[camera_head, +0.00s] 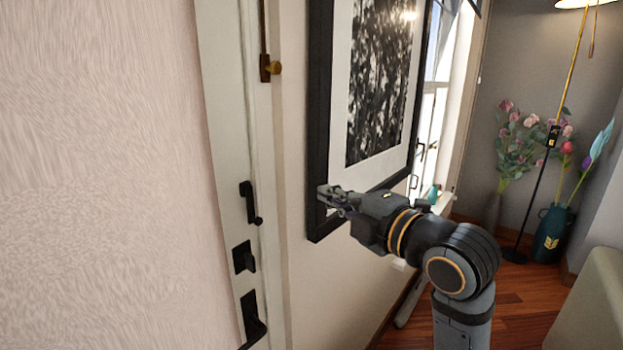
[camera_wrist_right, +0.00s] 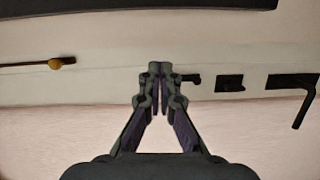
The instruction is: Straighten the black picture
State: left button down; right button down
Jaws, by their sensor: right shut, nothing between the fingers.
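The black-framed picture (camera_head: 318,120) hangs on the wall in the head view, with a white mat and a dark image of trees. Its top is cut off by the frame edge. My right gripper (camera_head: 324,198) is shut and empty, in front of the picture's lower left corner region. I cannot tell whether it touches the frame. In the right wrist view my right gripper (camera_wrist_right: 160,68) has its fingertips together, and a dark frame edge (camera_wrist_right: 130,8) runs along the top, apart from the fingertips. My left gripper is not in view.
A window, flower vases (camera_head: 552,232) and a floor lamp are at the right. A pale furniture piece (camera_head: 595,305) is at the lower right.

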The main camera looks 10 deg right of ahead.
jog(key=shift+n, duration=0.3)
jog(key=p+x, duration=0.1)
jog(key=x, duration=0.2)
jog(key=r+p+x, duration=0.1)
jog(key=x, duration=0.2)
jog(key=p+x, duration=0.1)
jog(key=x, duration=0.2)
jog(key=shift+a+r+p, duration=0.2)
jog(key=shift+a+p, duration=0.1)
jog(key=shift+p, duration=0.05)
jog(key=w+d+p, duration=0.1)
jog(key=w+d, duration=0.1)
jog(key=d, duration=0.1)
jog(key=shift+w+f+p, duration=0.25)
jog(key=shift+w+p, duration=0.1)
jog(key=shift+w, duration=0.05)
jog(key=shift+w+d, duration=0.15)
jog(key=shift+d, duration=0.05)
jog(key=shift+a, duration=0.15)
